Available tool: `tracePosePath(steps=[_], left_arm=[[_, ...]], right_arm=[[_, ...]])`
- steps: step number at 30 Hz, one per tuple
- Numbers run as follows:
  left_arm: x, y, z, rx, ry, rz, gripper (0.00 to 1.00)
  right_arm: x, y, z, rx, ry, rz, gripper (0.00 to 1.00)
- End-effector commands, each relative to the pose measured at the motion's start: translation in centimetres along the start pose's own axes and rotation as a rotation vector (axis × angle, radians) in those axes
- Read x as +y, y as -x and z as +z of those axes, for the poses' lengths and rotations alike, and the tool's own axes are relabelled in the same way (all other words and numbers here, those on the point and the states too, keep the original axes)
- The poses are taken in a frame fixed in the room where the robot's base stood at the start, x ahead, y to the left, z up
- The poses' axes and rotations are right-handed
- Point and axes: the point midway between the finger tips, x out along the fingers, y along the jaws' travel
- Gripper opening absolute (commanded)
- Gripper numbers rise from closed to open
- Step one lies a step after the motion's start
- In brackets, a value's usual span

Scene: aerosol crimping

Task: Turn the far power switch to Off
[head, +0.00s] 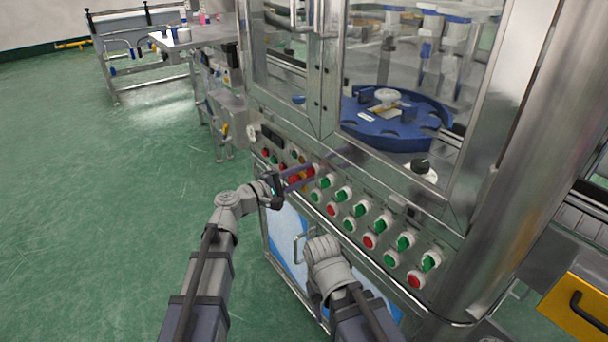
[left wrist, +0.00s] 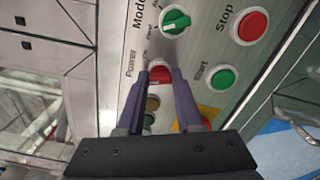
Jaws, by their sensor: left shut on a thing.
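The power switch is a red knob (left wrist: 160,74) under the label "Power" in the left wrist view. My left gripper (left wrist: 160,80) has its two purple fingers on either side of this knob and is shut on it. The fingers hide the knob's sides, so its exact angle is hard to read. In the head view my left gripper (head: 304,178) reaches the slanted control panel (head: 345,200) from the left. My right arm (head: 325,262) is bent low in front of the cabinet, and its gripper does not show.
The panel carries rows of green knobs (head: 364,208) and red and green buttons. A green mode knob (left wrist: 175,21), red stop button (left wrist: 251,25) and green start button (left wrist: 222,78) are close to the left fingers. Glass doors rise above the panel. Green floor is free at left.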

Motion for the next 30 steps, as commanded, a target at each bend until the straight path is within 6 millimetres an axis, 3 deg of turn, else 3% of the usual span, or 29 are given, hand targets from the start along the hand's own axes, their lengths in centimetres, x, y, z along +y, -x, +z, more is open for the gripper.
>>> tracePosePath(steps=[12, 29, 30], left_arm=[[-0.05, 0.05, 0.00, 0.001, 0.173, -0.002, 0.00], [-0.07, 0.05, 0.00, 0.001, 0.198, -0.002, 0.00], [-0.07, 0.05, 0.00, 0.001, 0.198, -0.002, 0.38]], right_arm=[[0.00, -0.01, 0.00, 0.000, 0.000, 0.000, 0.50], [0.00, -0.01, 0.00, 0.000, 0.000, 0.000, 0.50], [0.00, -0.01, 0.00, 0.000, 0.000, 0.000, 0.50]])
